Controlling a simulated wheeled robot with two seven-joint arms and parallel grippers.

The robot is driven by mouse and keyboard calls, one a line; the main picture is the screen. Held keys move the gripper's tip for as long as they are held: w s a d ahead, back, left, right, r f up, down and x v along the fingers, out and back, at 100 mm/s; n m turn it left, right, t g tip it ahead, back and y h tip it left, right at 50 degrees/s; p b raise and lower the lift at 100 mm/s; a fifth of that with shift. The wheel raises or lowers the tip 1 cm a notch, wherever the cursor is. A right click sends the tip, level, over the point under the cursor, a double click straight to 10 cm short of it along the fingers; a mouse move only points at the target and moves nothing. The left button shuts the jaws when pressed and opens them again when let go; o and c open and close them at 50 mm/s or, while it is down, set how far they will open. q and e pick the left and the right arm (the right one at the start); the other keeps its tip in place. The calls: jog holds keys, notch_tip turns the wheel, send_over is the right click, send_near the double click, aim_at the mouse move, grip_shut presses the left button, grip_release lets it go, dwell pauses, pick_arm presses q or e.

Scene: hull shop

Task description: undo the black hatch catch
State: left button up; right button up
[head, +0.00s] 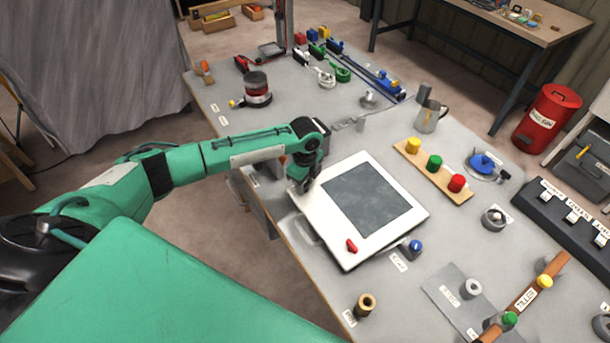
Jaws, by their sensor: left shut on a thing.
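A white hatch (395,231) with a dark grey panel (367,200) lies on the grey bench top. A red catch (351,246) sits on its near edge. My left gripper (300,187) points down at the hatch's upper left edge. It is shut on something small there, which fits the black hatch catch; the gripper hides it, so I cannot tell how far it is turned. My right gripper is not in view.
A blue-topped knob (414,246) stands just right of the hatch, and a brass fitting (365,304) near the bench's front edge. A wooden strip (434,170) with yellow, green and red knobs lies behind. A metal jug (428,116) stands farther back.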

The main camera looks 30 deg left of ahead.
pick_arm(q)
jog(key=n+p, duration=0.3)
jog(key=shift+r+n, duration=0.25)
jog(key=shift+n, duration=0.15)
jog(key=n+p, duration=0.3)
jog(key=shift+n, duration=0.3)
jog(key=n+p, duration=0.3)
jog(key=n, duration=0.1)
jog(key=shift+f, duration=0.1)
jog(key=shift+n+p, duration=0.7)
jog(key=shift+n, duration=0.2)
jog(key=shift+f, duration=0.1)
jog(key=shift+n, duration=0.3)
jog(key=o, duration=1)
